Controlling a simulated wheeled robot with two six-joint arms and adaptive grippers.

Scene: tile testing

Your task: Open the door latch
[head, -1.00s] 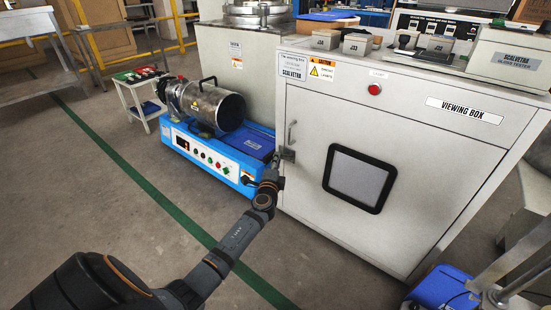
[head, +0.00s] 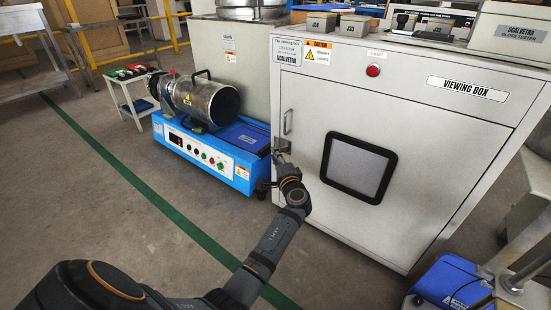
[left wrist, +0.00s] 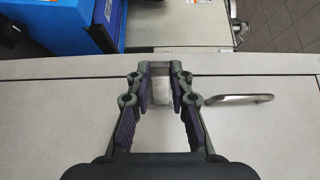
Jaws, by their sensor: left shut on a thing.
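The door latch (head: 282,145) is a small grey metal fitting at the left edge of the light grey viewing box door (head: 430,165), just below the upright bar handle (head: 287,122). My left gripper (head: 283,157) is at the latch in the head view, partly hidden by its own wrist. In the left wrist view, the fingers of the left gripper (left wrist: 160,88) are closed in on the latch (left wrist: 160,70) between their tips. The bar handle (left wrist: 235,98) is to the right of the fingers there, apart from them. My right gripper is not in view.
A blue machine (head: 212,150) with a metal drum (head: 205,100) stands close to the left of the box. The door has a dark-framed window (head: 357,168). A blue case (head: 450,285) is on the floor at the lower right. Open floor (head: 110,215) lies at the left.

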